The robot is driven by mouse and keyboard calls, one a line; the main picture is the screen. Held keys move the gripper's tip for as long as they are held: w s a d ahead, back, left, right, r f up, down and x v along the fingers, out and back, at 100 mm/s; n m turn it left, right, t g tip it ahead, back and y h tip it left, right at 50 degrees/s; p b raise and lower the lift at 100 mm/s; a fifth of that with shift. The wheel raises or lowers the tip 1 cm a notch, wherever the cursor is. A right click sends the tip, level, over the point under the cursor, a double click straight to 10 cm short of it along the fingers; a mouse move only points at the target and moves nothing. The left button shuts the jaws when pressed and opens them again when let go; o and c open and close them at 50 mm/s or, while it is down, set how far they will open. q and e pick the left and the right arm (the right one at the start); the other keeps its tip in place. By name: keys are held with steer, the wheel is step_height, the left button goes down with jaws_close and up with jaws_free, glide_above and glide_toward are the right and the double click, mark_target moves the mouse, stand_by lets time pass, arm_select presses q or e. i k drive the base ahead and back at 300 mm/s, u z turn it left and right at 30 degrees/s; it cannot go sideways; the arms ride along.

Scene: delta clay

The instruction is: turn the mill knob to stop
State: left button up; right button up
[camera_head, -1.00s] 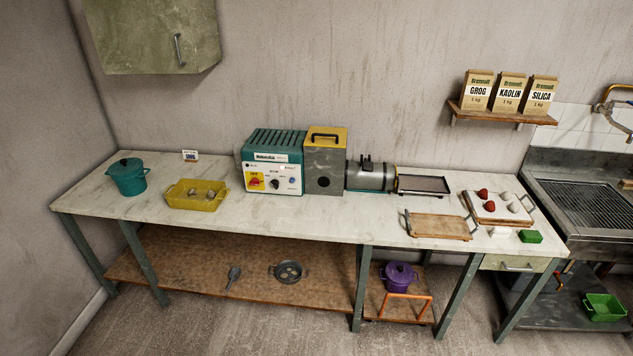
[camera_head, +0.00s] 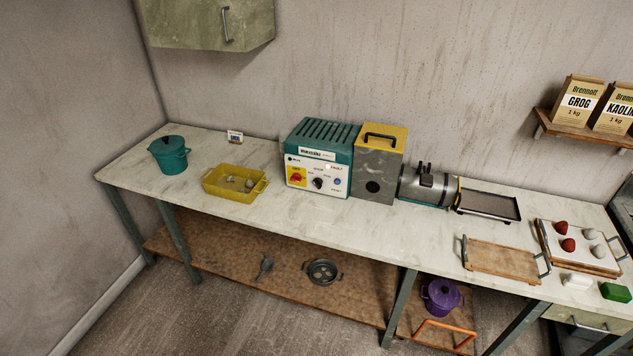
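The mill (camera_head: 318,158) stands at the back of the long table, a teal box with a slotted top and a white front panel. The panel carries a red knob on a yellow plate (camera_head: 296,177), a black knob (camera_head: 318,183) and a small blue button (camera_head: 337,181). The lettering around the black knob is too small to read, so its setting cannot be told. A grey block with a yellow top and black handle (camera_head: 380,160) adjoins the mill on the right. Neither of my grippers shows in the head view.
A teal pot (camera_head: 170,155) and yellow tray (camera_head: 235,183) stand left of the mill. A metal cylinder (camera_head: 428,187), dark tray (camera_head: 488,206) and wooden tray (camera_head: 500,260) stand right. The table front before the mill (camera_head: 300,216) is clear.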

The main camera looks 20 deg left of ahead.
mark_target(318, 182)
steer(key=u, duration=0.45)
steer(key=i, duration=0.65)
steer(key=u, duration=0.7)
